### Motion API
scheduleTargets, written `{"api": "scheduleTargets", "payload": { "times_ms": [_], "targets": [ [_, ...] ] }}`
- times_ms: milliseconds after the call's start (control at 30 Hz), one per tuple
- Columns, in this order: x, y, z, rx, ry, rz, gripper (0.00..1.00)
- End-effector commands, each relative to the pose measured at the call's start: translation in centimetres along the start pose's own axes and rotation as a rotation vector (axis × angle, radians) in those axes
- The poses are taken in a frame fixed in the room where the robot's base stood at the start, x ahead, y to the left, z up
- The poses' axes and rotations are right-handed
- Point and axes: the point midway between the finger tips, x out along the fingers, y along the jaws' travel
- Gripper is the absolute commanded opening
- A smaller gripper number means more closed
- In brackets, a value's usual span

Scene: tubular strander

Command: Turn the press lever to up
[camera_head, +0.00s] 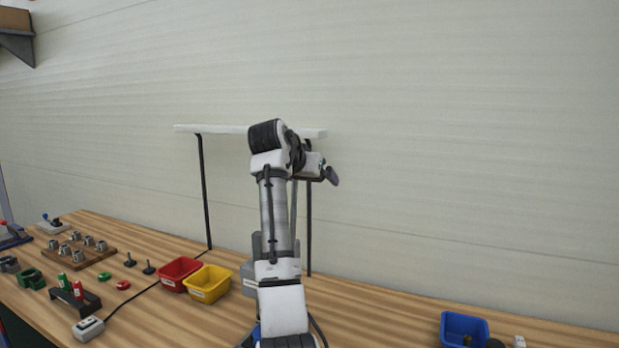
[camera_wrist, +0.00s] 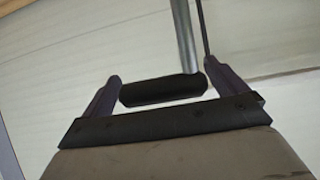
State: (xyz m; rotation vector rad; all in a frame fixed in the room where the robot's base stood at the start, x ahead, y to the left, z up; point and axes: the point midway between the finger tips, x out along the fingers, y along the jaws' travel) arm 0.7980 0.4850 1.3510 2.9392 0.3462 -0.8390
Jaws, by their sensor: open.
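In the wrist view a black cylindrical grip (camera_wrist: 160,91) on the end of a grey rod (camera_wrist: 185,38) lies between the two fingers of my gripper (camera_wrist: 162,72). It looks like the press lever's handle. The fingers are spread, one at each end of the grip; I cannot tell whether they touch it. In the head view my arm stands in front of a grey machine body (camera_head: 248,279), probably the press, and hides most of it. My gripper (camera_head: 327,172) is high above the bench, right of my wrist, and small and partly hidden.
A white overhead bar (camera_head: 215,129) on black posts stands behind my arm. A red bin (camera_head: 181,274) and yellow bin (camera_head: 208,284) sit left of my arm. A blue bin (camera_head: 464,328) is at the right.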

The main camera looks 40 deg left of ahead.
Motion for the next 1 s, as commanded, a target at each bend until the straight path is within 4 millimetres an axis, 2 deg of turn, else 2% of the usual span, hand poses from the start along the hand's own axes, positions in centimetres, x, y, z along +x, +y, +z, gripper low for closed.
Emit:
{"api": "scheduleTargets", "payload": {
  "times_ms": [167, 267, 367, 700, 833, 1000],
  "targets": [
    [-0.3, 0.0, -0.1, 0.000, 0.004, -0.001, 0.97],
    [-1.2, -0.1, 0.0, 0.001, 0.006, -0.002, 0.97],
    [-2.9, 0.0, 0.1, 0.001, 0.008, -0.003, 0.97],
    [-10.6, 0.0, 0.1, 0.002, 0.007, -0.002, 0.97],
    [-12.6, 0.0, 0.1, 0.000, 0.004, -0.002, 0.97],
    [-13.8, 0.0, 0.0, 0.000, 0.003, -0.001, 0.97]
  ]
}}
